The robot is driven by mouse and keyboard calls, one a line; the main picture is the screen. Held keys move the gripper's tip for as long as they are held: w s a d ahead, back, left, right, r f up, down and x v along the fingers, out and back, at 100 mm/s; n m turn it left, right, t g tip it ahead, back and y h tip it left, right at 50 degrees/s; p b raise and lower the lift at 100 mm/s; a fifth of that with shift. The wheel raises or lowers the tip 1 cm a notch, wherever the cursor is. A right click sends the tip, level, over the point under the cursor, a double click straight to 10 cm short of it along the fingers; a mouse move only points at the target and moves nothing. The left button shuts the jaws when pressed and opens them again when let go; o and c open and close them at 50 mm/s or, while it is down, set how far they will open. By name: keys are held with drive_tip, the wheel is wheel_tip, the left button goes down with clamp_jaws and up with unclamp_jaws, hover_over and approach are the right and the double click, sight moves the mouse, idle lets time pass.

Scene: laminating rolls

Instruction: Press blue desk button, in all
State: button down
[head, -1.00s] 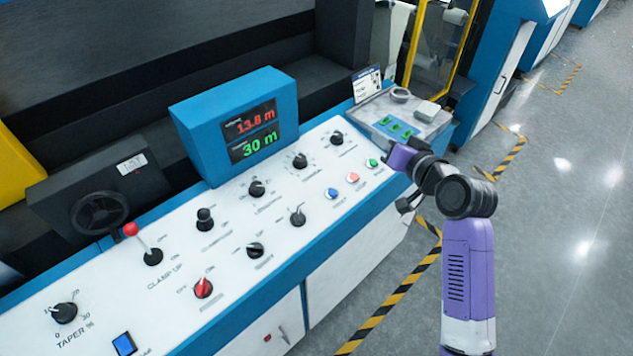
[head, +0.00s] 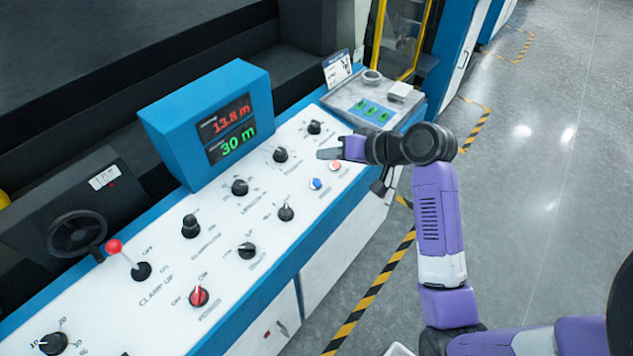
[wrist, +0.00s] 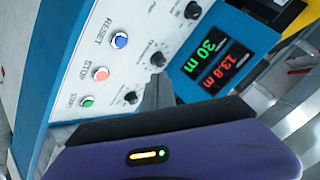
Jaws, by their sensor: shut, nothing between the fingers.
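The blue button (head: 316,183), a small round one, sits on the sloping white control panel (head: 225,262) beside a red button (head: 335,166). In the wrist view the blue button (wrist: 119,40) is under the label RESET, with the red STOP button (wrist: 101,74) and the green START button (wrist: 87,101) in a row with it. My gripper (head: 328,153) is shut and empty, above the panel just beyond the blue and red buttons, apart from the blue one. In the wrist view its fingers (wrist: 158,92) point toward the display side. The green button is hidden in the head view.
Several black knobs (head: 281,154) stand up from the panel near the gripper. A blue display box (head: 205,122) reading 13.8 m and 30 m rises behind them. A red-topped lever (head: 115,247) stands at the left. Open floor (head: 560,200) lies to the right.

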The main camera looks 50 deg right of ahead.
drive_tip(key=b, duration=0.7)
hover_over(322, 187)
drive_tip(key=f, duration=0.6)
drive_tip(key=shift+s+f, duration=0.2)
drive_tip(key=shift+s, duration=0.2)
drive_tip(key=shift+w+a+f+b, duration=0.1)
drive_tip(key=shift+w+f+b, duration=0.05)
drive_tip(key=shift+f, duration=0.4)
drive_tip(key=shift+w+f+b, duration=0.15)
drive_tip(key=shift+f, duration=0.4)
drive_tip(key=shift+f, duration=0.1)
drive_tip(key=shift+f, duration=0.25)
drive_tip(key=shift+w+f, duration=0.1)
drive_tip(key=shift+f, duration=0.3)
idle(0.6)
drive_tip(key=shift+r, duration=0.15)
drive_tip(key=shift+r+p, duration=0.65)
drive_tip(key=shift+p, duration=0.05)
drive_tip(key=r+p, duration=0.2)
drive_tip(key=s+r+p, duration=0.1)
drive_tip(key=r+p, duration=0.2)
idle(0.5)
